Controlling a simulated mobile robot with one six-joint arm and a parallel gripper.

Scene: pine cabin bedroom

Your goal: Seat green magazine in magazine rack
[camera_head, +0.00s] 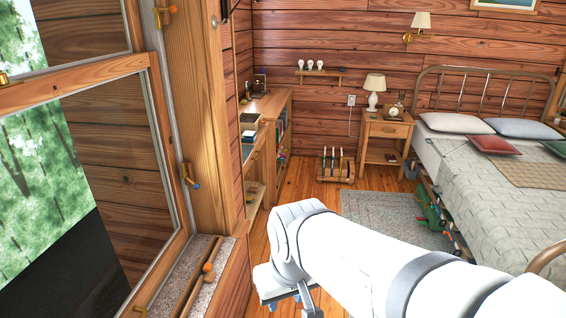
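A small wooden rack (336,179) stands on the floor by the back wall, left of the nightstand. It looks like the magazine rack and holds several thin upright items with dark and coloured edges, too small to tell apart. I cannot make out the green magazine for certain in this view. My gripper (288,299) is at the bottom centre, mostly hidden below my white arm and cut by the picture edge. It is well in front of the rack and apart from it. Its fingers and anything between them do not show clearly.
A bed (490,200) with green items beneath its side fills the right. A grey rug (385,208) lies beside it. A nightstand (385,130) with a lamp stands at the back. A bookshelf (272,105) and an open window (90,150) are left. Some plank floor is clear before the rack.

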